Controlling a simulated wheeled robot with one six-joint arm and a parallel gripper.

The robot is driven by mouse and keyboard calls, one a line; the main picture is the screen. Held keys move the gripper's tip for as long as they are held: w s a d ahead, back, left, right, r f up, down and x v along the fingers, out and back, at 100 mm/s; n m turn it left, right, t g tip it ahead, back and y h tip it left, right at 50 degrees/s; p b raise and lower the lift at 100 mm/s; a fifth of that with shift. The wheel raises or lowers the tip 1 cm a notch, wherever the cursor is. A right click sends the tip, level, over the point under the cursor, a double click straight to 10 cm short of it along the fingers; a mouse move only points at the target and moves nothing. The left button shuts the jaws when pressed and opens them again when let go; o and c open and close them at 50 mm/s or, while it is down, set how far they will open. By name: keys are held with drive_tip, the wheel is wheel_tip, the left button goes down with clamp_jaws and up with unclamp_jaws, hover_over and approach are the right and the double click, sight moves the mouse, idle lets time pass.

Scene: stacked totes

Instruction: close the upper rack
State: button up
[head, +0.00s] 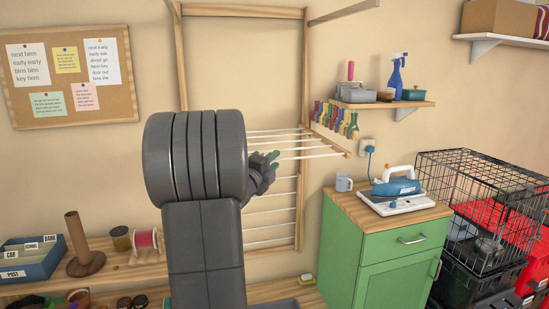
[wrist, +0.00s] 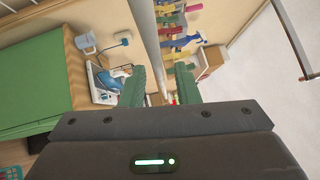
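A wooden drying rack frame (head: 301,190) stands against the wall. At its top, the upper rack's side arm (head: 342,11) sticks out towards me; most of that rack is cut off by the picture's top edge. A lower set of white rods (head: 315,147) also stands out from the frame. My gripper (head: 272,160) is beside these lower rods, partly hidden by my arm. In the wrist view its green fingers (wrist: 160,88) are apart. A pale rod (wrist: 150,40) runs between them; I cannot tell whether they touch it.
A small shelf (head: 385,104) with a spray bottle and coloured clothespins is right of the rack. Below it, a green cabinet (head: 390,250) carries an iron (head: 396,187) and a mug (head: 344,183). A black wire crate (head: 480,200) stands further right. A low bench (head: 110,265) is left.

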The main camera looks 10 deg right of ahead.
drive_tip(key=shift+w+d+r, duration=0.1)
drive_tip(key=shift+w+d, duration=0.25)
clamp_jaws()
